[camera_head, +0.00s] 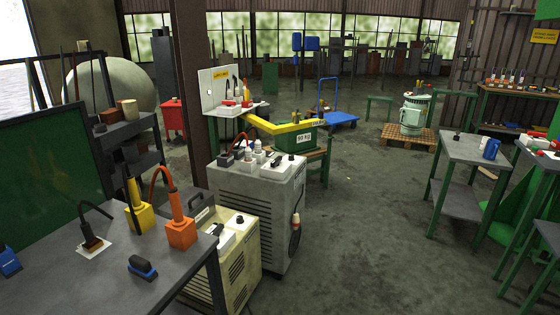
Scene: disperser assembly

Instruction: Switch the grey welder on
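The grey welder (248,204) is a boxy cabinet standing on the floor near the middle of the view. Its top carries a pale panel with several small knobs or plugs, too small to read, and I cannot tell whether its switch is on or off. A dark cable with a pale plug (296,219) hangs on its right side. Neither of my grippers is in view.
A cream welder (235,254) stands in front of the grey one. At left is a grey table (110,280) with an orange box (181,234) and a yellow box (138,217). Floor (370,220) to the right is open, up to a small table (474,150).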

